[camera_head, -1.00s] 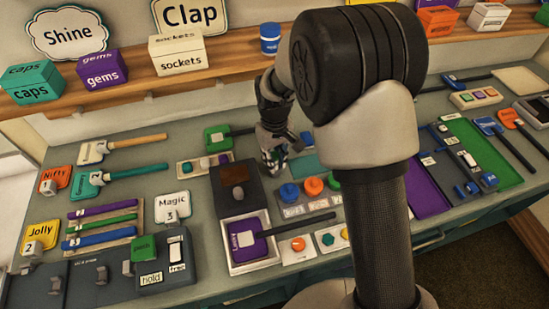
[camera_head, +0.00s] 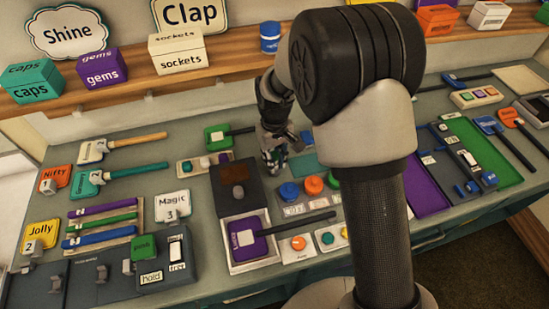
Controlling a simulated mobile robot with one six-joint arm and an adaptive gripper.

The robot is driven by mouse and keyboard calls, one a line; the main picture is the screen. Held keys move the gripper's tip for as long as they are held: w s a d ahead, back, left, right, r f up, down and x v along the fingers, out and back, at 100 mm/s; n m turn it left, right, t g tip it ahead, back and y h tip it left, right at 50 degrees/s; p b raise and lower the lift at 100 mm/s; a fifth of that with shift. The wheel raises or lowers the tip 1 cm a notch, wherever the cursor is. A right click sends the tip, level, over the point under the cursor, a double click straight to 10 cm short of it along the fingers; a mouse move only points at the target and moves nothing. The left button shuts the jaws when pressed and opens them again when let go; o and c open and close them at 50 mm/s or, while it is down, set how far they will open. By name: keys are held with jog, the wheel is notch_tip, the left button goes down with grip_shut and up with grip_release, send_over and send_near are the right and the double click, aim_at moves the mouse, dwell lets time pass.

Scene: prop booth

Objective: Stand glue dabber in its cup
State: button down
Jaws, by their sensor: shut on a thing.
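My gripper (camera_head: 274,163) is low over the middle of the bench, behind the blue and orange knobs and right of the dark box. It is small here and partly hidden by my own arm. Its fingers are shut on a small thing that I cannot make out. I cannot pick out the glue dabber or its cup for certain in this view.
A dark box (camera_head: 225,172) with a brown oval stands left of my gripper. A blue knob (camera_head: 289,192) and an orange knob (camera_head: 313,186) are in front. A purple paddle (camera_head: 245,240) lies in a white tray (camera_head: 238,268). A shelf (camera_head: 150,75) with boxes runs behind.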

jog(key=c, duration=1.4)
grip_release()
jog(key=shift+o, duration=0.8)
jog(key=shift+r+p, duration=3.05)
jog(key=shift+r, duration=1)
